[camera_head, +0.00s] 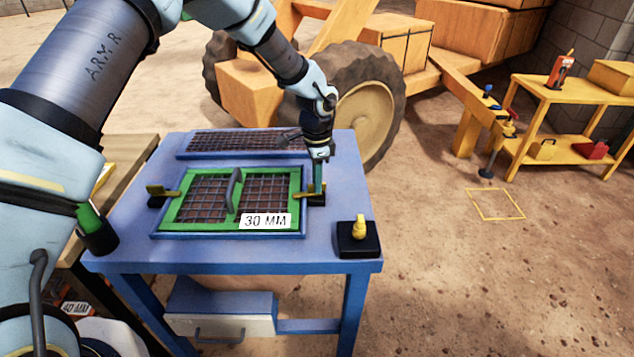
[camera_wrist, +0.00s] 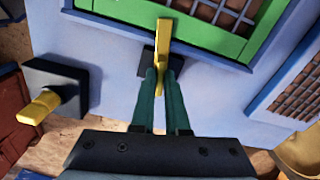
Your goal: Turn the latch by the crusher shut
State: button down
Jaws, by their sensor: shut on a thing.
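A green-framed mesh screen (camera_head: 183,208) labelled 30 MM lies in a blue surround on the blue table. A yellow latch lever (camera_wrist: 163,36) on a black base sits at the screen's right side; the lever also shows small in the head view (camera_head: 301,196). My gripper (camera_head: 318,189) points down at this latch. In the wrist view my gripper (camera_wrist: 161,76) has its two green fingers on either side of the lever, shut on it. The lever's far end reaches over the green frame. A second yellow latch (camera_head: 161,190) sits at the screen's left side.
A black block with a yellow knob (camera_head: 358,231) stands at the table's front right corner. Another mesh panel (camera_head: 238,143) lies behind the screen. A large wheel (camera_head: 368,110) stands close behind the table. A yellow shelf (camera_head: 560,95) is far right, with open ground between.

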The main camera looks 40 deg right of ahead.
jog(key=shift+m, duration=1.2)
jog(key=c, duration=0.9)
grip_release()
notch_tip(320, 180, up, 11)
jog(key=b, duration=0.2)
jog(key=shift+f+b, duration=0.1)
jog(key=shift+b, duration=0.2)
